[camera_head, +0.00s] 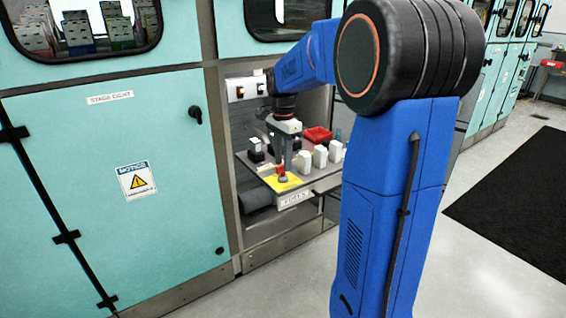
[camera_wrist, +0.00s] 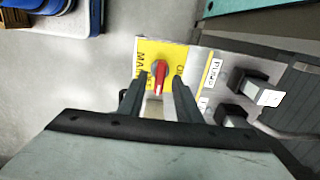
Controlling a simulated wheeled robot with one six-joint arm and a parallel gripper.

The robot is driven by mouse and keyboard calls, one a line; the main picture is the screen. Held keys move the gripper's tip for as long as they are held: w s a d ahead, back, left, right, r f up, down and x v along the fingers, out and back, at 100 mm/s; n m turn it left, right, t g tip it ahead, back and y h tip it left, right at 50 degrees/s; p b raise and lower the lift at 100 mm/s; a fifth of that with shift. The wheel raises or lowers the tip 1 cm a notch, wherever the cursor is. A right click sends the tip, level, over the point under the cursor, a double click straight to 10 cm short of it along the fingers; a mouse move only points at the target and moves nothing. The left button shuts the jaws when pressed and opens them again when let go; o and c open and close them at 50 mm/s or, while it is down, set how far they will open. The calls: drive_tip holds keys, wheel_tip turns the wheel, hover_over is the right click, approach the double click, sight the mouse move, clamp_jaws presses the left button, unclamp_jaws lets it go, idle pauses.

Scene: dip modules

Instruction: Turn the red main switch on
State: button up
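The red main switch (camera_head: 281,172) sits on a yellow plate (camera_head: 291,184) at the front of the shelf panel. In the wrist view the red switch (camera_wrist: 159,76) has a handle lying roughly along the picture's vertical, with a pale line on it. The yellow plate (camera_wrist: 174,54) reads "MAIN" on its left side; its right-hand lettering is partly hidden. My gripper (camera_head: 287,166) points down over the panel. In the wrist view my gripper (camera_wrist: 160,84) is open, one finger on each side of the handle. I cannot tell whether the fingers touch it or how high they are.
Black-based modules with white tops (camera_head: 255,145) stand behind the switch, and several white blocks (camera_head: 320,156) stand to its right. A red bin (camera_head: 317,134) is at the back. A control box (camera_head: 246,88) hangs on the niche wall. Closed cabinet doors flank the niche.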

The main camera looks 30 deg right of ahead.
drive_tip(key=shift+f, duration=0.45)
clamp_jaws()
